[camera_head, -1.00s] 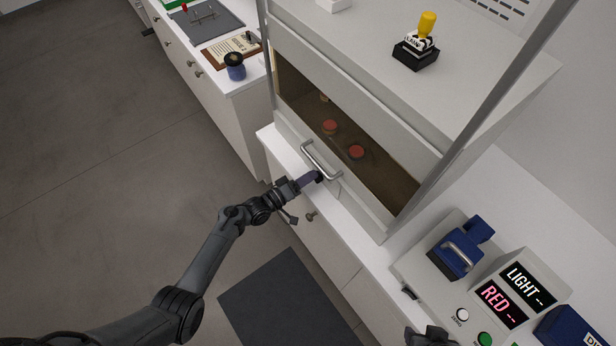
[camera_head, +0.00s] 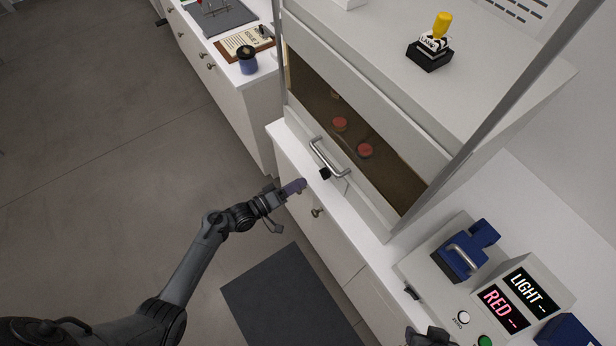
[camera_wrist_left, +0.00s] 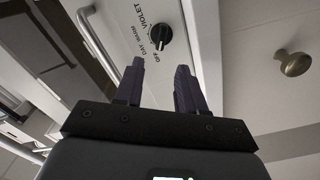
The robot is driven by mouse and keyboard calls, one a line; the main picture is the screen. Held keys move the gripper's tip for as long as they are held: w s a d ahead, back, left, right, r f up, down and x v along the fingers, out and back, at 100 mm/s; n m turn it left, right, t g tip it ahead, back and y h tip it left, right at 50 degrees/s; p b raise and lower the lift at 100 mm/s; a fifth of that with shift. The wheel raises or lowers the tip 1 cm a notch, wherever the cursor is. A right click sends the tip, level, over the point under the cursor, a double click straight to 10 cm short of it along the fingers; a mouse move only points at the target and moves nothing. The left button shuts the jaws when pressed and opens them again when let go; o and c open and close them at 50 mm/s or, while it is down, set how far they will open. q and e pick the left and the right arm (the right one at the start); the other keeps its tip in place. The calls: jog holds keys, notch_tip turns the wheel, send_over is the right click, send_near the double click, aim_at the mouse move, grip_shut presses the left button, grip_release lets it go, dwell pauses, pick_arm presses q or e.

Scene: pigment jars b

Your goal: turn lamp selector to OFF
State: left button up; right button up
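The lamp selector is a small black knob (camera_head: 325,173) on the front of the white cabinet, just below the sash handle. In the left wrist view the knob (camera_wrist_left: 159,36) shows with the labels OFF, DAY, WARM and VIOLET beside it. I cannot tell surely which label it points to. My left gripper (camera_head: 302,184) is a short way left of the knob and apart from it. In the wrist view its two dark fingers (camera_wrist_left: 160,65) are parted with nothing between them. A dark part at the bottom edge, probably my right gripper (camera_head: 430,336), is mostly cut off.
A metal handle (camera_head: 328,157) sits just above the knob, on the sash in front of red-topped jars (camera_head: 340,124). A round drawer knob (camera_head: 317,212) is below. Display boxes reading LIGHT and RED (camera_head: 500,303) stand at the lower right. Open floor lies left.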

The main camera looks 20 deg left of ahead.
pick_arm(q)
jog(key=shift+v, duration=1.75)
